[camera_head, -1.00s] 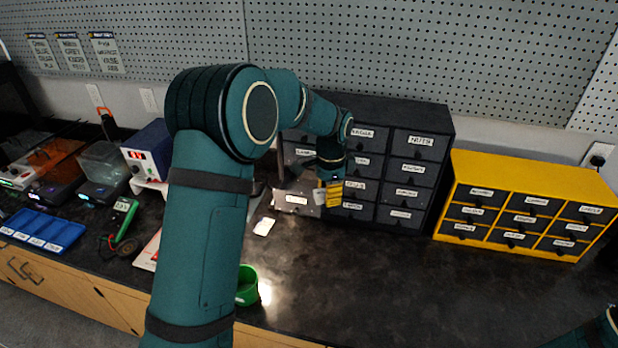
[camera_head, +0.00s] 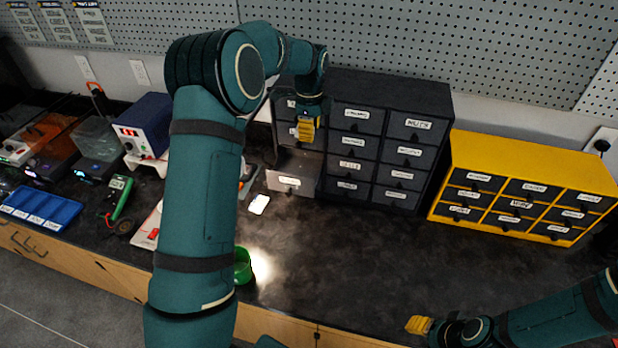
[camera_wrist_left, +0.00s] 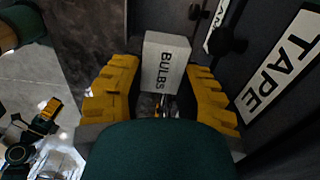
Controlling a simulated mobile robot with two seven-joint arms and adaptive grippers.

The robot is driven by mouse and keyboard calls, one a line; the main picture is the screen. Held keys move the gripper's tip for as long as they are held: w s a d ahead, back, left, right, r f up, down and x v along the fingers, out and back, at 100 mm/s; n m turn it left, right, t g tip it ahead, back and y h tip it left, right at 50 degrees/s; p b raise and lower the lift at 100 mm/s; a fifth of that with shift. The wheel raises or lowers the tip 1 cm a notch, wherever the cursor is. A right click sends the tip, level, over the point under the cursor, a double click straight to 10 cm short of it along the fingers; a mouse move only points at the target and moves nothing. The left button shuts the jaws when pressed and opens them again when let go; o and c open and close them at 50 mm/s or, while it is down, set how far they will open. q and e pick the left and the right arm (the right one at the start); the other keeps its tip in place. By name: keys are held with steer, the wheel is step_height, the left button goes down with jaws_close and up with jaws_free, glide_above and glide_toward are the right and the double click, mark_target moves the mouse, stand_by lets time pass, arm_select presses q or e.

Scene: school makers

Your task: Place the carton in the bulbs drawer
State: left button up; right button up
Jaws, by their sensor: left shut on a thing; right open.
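The carton (camera_wrist_left: 165,62), a pale grey box marked "BULBS", sits between the yellow fingers of my left gripper (camera_wrist_left: 162,100) in the left wrist view. My left gripper (camera_head: 306,128) is shut on it, in front of the left column of the dark drawer cabinet (camera_head: 385,88). In the head view the carton is mostly hidden. A pulled-out drawer (camera_head: 289,183) at the cabinet's lower left is below the gripper; its label is too small to read. My right gripper (camera_head: 418,325) is open and empty over the bench's front edge.
A yellow drawer cabinet (camera_head: 540,165) stands to the right. A white card (camera_head: 259,204) and a green container (camera_head: 243,266) are on the bench left of centre. A blue tray (camera_head: 40,209) and devices fill the left. The bench's middle right is clear.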

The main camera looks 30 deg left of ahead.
arm_select(q)
step_height(320, 180, down, 18)
stand_by(0.5)
steer(key=o, duration=0.6)
steer(key=shift+f, duration=0.1)
steer(key=shift+r, duration=0.2)
step_height(320, 180, up, 12)
steer(key=shift+f, duration=0.1)
stand_by(0.5)
